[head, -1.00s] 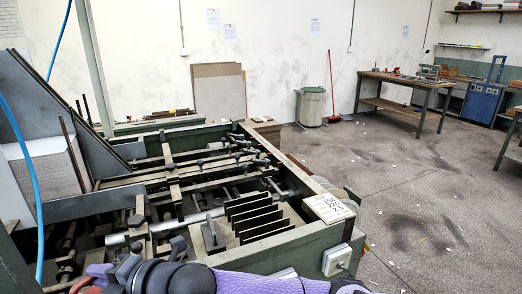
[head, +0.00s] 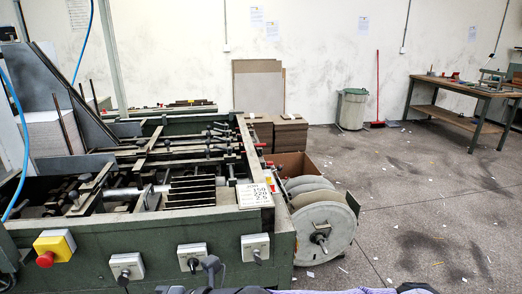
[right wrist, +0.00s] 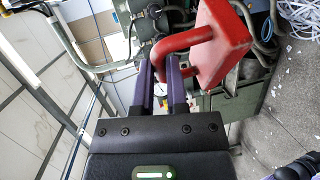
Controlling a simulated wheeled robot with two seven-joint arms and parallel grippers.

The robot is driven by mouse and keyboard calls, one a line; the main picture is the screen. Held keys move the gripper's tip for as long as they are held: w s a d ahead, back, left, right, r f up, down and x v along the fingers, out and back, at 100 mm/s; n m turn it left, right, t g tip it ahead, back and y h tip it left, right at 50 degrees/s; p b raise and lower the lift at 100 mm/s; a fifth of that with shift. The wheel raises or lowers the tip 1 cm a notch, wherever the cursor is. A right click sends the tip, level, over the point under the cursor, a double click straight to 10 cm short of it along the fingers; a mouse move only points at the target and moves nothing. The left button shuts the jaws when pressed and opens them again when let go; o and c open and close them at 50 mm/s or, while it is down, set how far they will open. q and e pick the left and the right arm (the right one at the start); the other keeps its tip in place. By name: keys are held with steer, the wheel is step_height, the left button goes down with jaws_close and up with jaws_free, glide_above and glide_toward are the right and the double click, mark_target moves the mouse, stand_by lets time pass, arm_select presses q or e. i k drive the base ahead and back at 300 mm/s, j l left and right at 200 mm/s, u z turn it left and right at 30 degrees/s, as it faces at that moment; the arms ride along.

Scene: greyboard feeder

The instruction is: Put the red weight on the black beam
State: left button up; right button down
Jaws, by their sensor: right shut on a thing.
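In the right wrist view, my right gripper (right wrist: 160,72) has its purple fingers closed on the bent red handle of the red weight (right wrist: 219,45). The weight's block sits to the right of the fingers, tilted in the picture. The head view shows neither the weight nor the right gripper. The head view shows the feeder machine (head: 140,235) with several dark bars and slats (head: 192,190) across its top; I cannot tell which is the black beam. My left gripper is not in view.
The feeder's front wall carries switches and a red stop button (head: 45,259). Large grey discs (head: 322,230) stand at its right end, with a brown box (head: 292,164) behind. Open floor (head: 420,210) lies to the right. A workbench (head: 460,100) stands at the back right.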

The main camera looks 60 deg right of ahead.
mark_target(253, 159)
steer(key=l+u, duration=0.1)
steer(key=l, duration=0.35)
steer(key=k+l, duration=0.15)
steer(key=l, duration=0.3)
steer(key=l+u, duration=0.15)
steer(key=l, duration=0.3)
steer(key=k+l, duration=0.15)
steer(key=l, duration=0.3)
steer(key=k+l+u, duration=0.15)
steer(key=l, duration=0.7)
steer(key=i+l+u, duration=0.15)
steer(key=l, duration=0.6)
steer(key=i+l+u, duration=0.15)
steer(key=l, duration=0.6)
steer(key=l+u, duration=0.15)
steer(key=l, duration=0.6)
